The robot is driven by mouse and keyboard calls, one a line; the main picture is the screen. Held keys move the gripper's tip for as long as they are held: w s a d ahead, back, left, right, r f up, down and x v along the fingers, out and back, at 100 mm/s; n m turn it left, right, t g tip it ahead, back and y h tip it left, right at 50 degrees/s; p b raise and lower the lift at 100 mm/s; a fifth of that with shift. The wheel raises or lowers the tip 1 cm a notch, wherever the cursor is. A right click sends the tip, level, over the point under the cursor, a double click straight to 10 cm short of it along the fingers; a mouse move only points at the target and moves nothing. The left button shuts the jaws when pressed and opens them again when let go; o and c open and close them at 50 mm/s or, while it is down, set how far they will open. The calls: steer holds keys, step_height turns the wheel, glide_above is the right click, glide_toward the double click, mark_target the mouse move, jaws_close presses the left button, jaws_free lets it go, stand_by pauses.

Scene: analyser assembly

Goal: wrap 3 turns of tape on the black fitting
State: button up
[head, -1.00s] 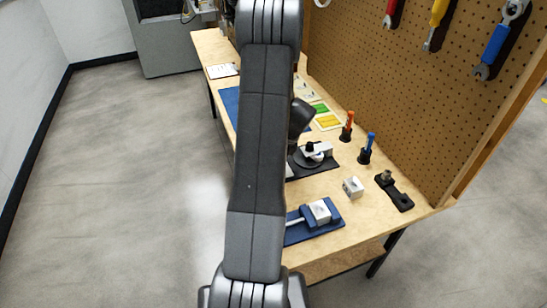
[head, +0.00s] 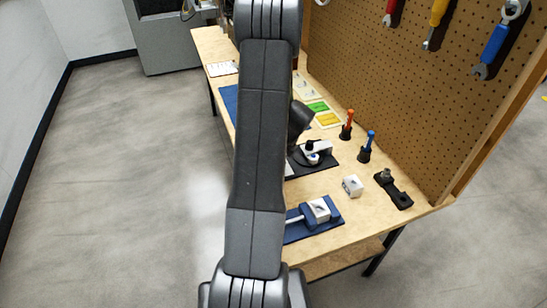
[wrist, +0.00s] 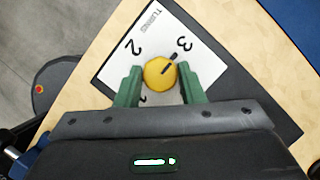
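In the wrist view a round yellow knob (wrist: 160,73) with a black pointer mark sits on a white card (wrist: 114,72) printed "TURNS". The numbers 2 and 3 show, and a further mark is partly covered. My gripper (wrist: 160,76) has its two green fingers on opposite sides of the knob and looks closed on it. In the head view my arm hides the gripper and the knob. A black piece with a small metal post (head: 393,189) lies at the bench's right end; I cannot tell whether it is the black fitting. No tape is clearly identifiable.
In the head view a white-and-black device (head: 318,150) stands on a dark mat. Nearby are a white block (head: 352,186), a blue fixture (head: 316,212), and orange (head: 347,125) and blue (head: 366,147) handled tools. A pegboard (head: 420,100) borders the bench's right side.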

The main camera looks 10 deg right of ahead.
steer(key=o, duration=0.4)
steer(key=shift+c, duration=0.2)
steer(key=shift+r, duration=0.1)
steer(key=v, duration=1.3)
steer(key=shift+r, duration=0.3)
steer(key=x, duration=1.3)
steer(key=shift+f, duration=0.4)
